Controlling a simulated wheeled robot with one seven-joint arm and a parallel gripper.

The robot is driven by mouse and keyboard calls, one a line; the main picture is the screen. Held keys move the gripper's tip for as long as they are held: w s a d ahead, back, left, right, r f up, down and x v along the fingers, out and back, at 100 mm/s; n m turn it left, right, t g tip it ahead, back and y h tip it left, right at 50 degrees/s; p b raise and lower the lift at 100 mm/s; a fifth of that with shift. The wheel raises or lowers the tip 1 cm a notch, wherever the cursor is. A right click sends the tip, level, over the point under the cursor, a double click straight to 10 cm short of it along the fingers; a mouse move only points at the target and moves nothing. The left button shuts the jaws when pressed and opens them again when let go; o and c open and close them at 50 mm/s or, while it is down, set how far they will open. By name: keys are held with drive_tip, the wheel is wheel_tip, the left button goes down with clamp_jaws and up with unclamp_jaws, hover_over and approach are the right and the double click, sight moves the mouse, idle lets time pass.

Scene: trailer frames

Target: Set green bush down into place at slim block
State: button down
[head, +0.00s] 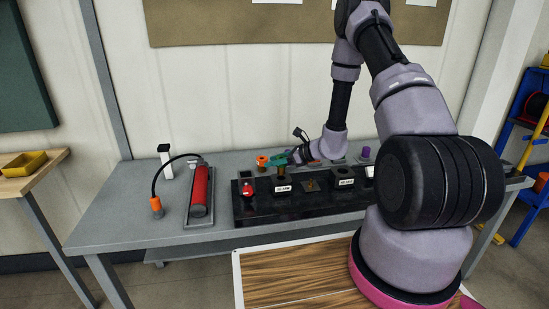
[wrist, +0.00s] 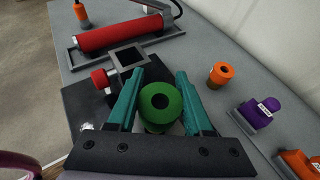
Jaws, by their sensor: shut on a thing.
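The green bush (wrist: 173,101) is a round green ring with a dark hole in its middle. In the wrist view it sits between the two teal fingers of my gripper (wrist: 161,74), which is shut on it. In the head view my gripper (head: 279,160) is low over the back left of the black board (head: 262,214). A small labelled black block (head: 282,188) with a brass-coloured top stands just below the gripper. Another labelled block (head: 344,181) stands to its right. I cannot tell which is the slim block, or whether the bush touches one; the gripper hides the spot beneath.
A hollow square post (wrist: 129,58) and a red knob (wrist: 100,79) stand close beyond the left finger. A red extinguisher (head: 200,190) lies in a tray to the left. An orange bush (wrist: 221,74) and a purple piece (wrist: 262,110) stand to the right in the wrist view.

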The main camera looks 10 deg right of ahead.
sight(275, 176)
drive_tip(key=shift+f, duration=1.6)
drive_tip(key=shift+c, duration=1.1)
unclamp_jaws()
